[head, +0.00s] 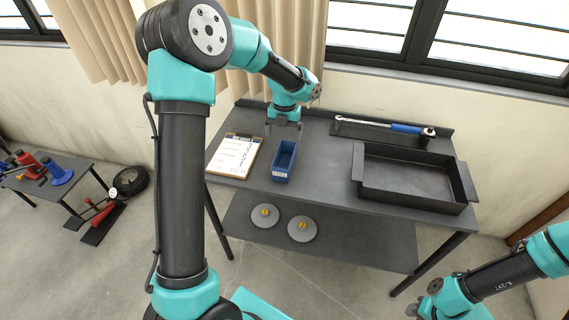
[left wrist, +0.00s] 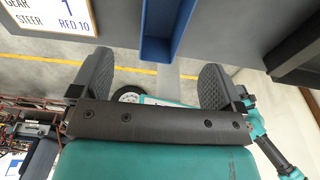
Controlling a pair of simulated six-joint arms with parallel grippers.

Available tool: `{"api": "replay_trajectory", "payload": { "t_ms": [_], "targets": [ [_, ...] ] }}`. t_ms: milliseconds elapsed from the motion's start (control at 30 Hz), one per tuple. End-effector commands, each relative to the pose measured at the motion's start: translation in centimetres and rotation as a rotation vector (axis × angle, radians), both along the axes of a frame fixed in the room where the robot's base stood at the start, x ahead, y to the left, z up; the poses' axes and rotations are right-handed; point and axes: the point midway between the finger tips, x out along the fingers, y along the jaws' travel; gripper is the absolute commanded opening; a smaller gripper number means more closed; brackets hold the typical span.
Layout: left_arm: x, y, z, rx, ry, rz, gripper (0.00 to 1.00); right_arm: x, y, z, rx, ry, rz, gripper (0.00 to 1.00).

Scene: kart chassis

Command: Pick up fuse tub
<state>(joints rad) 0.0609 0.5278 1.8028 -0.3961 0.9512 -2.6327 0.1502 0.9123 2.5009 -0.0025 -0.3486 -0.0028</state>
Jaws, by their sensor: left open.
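The fuse tub appears to be the narrow blue open bin (head: 285,162) with a white label on its front, standing upright on the dark workbench. In the left wrist view its blue wall (left wrist: 156,50) shows at the top centre, partly cut off by the frame. My left gripper (head: 284,131) is just behind the tub's back end in the head view. Its fingers (left wrist: 156,70) are wide apart with nothing between them. My right gripper (head: 418,309) is low at the right, in front of the bench, too small and cut off to read.
A clipboard (head: 235,155) lies left of the tub. A large black tray (head: 410,201) stands to the right, with a blue-handled torque wrench (head: 378,124) behind it. Two grey discs (head: 265,215) sit on the lower shelf (head: 350,245). Bare bench separates tub and tray.

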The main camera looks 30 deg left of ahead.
Motion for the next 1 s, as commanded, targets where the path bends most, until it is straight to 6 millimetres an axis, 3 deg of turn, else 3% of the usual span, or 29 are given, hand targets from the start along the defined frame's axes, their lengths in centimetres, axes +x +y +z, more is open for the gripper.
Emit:
{"api": "replay_trajectory", "payload": {
  "t_ms": [200,400,833,1000],
  "targets": [
    [-0.5,-0.2,-3.9,0.000,0.004,-0.001,0.94,0.0,0.0,0.0,0.000,0.000,0.000,0.34],
    [-0.7,-0.2,-6.3,-0.001,0.002,0.000,0.94,0.0,0.0,0.0,0.000,0.000,0.000,0.34],
    [-0.8,-0.3,-6.8,0.000,0.001,0.000,0.94,0.0,0.0,0.0,0.000,0.000,0.000,0.34],
    [-0.8,-0.5,-8.4,0.000,0.002,0.000,0.94,0.0,0.0,0.0,0.000,0.000,0.000,0.34]
  ]
}}
